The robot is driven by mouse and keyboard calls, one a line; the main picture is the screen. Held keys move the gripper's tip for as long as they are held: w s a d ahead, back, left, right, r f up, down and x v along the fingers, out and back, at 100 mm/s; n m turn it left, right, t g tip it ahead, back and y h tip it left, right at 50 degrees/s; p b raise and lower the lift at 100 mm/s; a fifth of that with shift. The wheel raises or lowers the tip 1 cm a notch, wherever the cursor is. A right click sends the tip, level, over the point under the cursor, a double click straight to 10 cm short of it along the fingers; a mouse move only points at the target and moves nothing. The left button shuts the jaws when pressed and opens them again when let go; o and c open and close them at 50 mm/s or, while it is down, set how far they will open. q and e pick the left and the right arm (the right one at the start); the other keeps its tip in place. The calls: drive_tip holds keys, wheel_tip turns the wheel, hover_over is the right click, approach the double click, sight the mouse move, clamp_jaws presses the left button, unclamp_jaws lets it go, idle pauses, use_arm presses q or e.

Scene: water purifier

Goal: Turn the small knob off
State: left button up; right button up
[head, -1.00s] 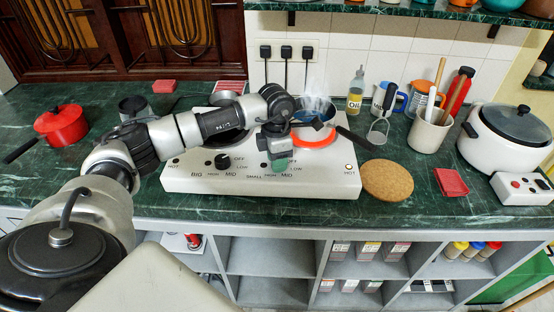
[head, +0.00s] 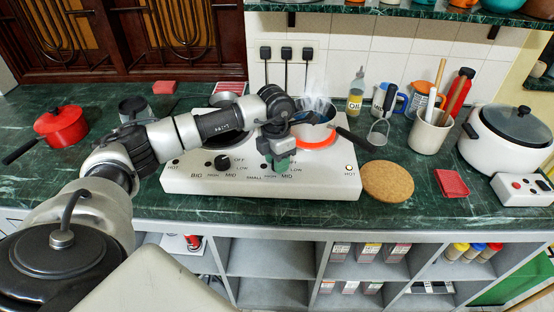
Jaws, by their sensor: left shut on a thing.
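The white two-burner stove (head: 210,185) stands on the counter with its labelled panel facing me. My left gripper (head: 280,163) reaches over the right half of the panel and is shut on the small knob, which is largely hidden by the fingers. OFF, LOW and MID labels show around it. The big knob (head: 222,162) is uncovered on the left half. The right burner ring (head: 314,140) glows orange-red under a steaming pot (head: 313,118). The right HOT indicator (head: 349,167) looks pale. My right gripper is not in view.
A round cork mat (head: 388,181) and a red coaster (head: 452,183) lie right of the stove. The pot's dark handle (head: 354,137) sticks out to the right. A red pot (head: 62,127) is at far left, a white cooker (head: 510,138) at far right.

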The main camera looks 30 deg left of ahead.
use_arm(q)
drive_tip(key=o, duration=0.9)
drive_tip(key=shift+r, duration=0.1)
drive_tip(key=r, duration=0.7)
drive_tip(key=r+b, duration=0.1)
drive_tip(key=r, duration=0.2)
drive_tip(key=shift+w+a+r, duration=0.1)
drive_tip(key=shift+a+r, duration=0.15)
drive_tip(key=shift+r, duration=0.1)
